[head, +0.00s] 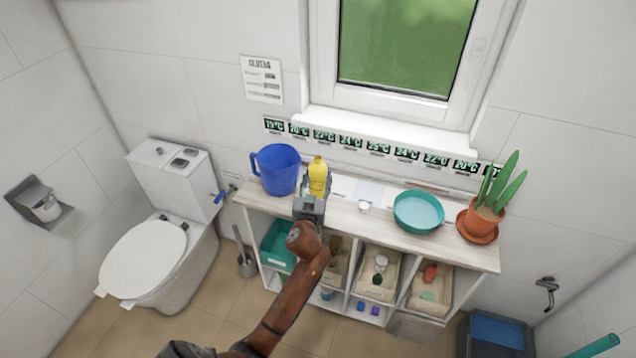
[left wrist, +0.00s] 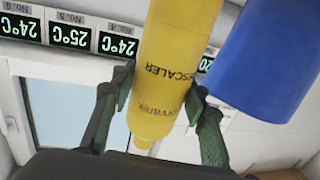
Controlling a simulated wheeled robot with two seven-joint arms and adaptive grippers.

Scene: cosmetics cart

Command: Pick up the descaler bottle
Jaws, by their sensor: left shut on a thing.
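The yellow descaler bottle (head: 318,174) stands roughly upright at the back of the shelf top, just right of the blue jug (head: 280,171). In the left wrist view the bottle (left wrist: 172,62) appears inverted, with its dark "DESCALER" lettering facing the camera. My left gripper (head: 315,192) reaches it from the front. In the left wrist view its fingers (left wrist: 160,100) are on both sides of the bottle, shut on it. The gripper hides the bottle's lower part in the head view, so I cannot tell whether its base touches the shelf. My right gripper is not in view.
The blue jug (left wrist: 272,62) is close beside the bottle. A teal bowl (head: 418,211) and a potted plant (head: 482,218) stand farther right on the shelf top (head: 385,232). Bins with small items sit below. A toilet (head: 150,250) is at left.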

